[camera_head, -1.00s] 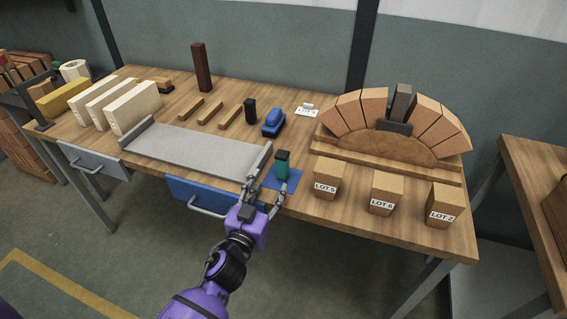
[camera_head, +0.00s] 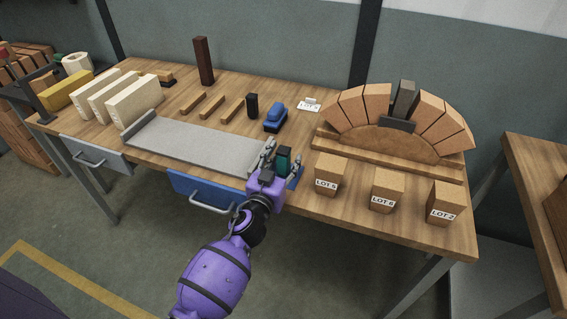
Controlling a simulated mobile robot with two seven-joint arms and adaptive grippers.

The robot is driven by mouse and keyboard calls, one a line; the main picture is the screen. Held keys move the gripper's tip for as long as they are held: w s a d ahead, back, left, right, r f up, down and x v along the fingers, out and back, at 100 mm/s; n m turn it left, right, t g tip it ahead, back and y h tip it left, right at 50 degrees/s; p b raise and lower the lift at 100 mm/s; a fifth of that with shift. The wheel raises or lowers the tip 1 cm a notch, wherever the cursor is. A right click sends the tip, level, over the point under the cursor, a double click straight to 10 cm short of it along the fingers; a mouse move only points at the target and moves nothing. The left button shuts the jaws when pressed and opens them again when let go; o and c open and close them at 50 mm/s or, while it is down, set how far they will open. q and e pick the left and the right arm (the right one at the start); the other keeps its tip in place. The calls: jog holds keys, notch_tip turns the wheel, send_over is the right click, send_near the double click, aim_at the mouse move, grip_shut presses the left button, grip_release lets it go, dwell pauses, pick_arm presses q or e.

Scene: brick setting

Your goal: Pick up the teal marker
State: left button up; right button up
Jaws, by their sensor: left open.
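The teal marker (camera_head: 284,158) is a short upright piece with a dark top. It stands on a blue mat (camera_head: 294,181) near the front edge of the workbench. My left gripper (camera_head: 280,160) is open, with one finger on each side of the marker. The purple gripper body hides the marker's lower part and most of the mat. I cannot tell whether the fingers touch the marker. My right gripper is not in view.
Blocks labelled LOT 5 (camera_head: 327,176), LOT 6 (camera_head: 383,190) and LOT 2 (camera_head: 443,204) stand to the right. A grey tray (camera_head: 195,144) lies to the left. A brick arch (camera_head: 358,109) and a blue-topped tool (camera_head: 275,118) are behind. A blue drawer (camera_head: 203,189) is below.

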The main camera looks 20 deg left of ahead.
pick_arm(q)
jog(key=c, duration=1)
grip_shut()
jog(key=shift+r, duration=0.1)
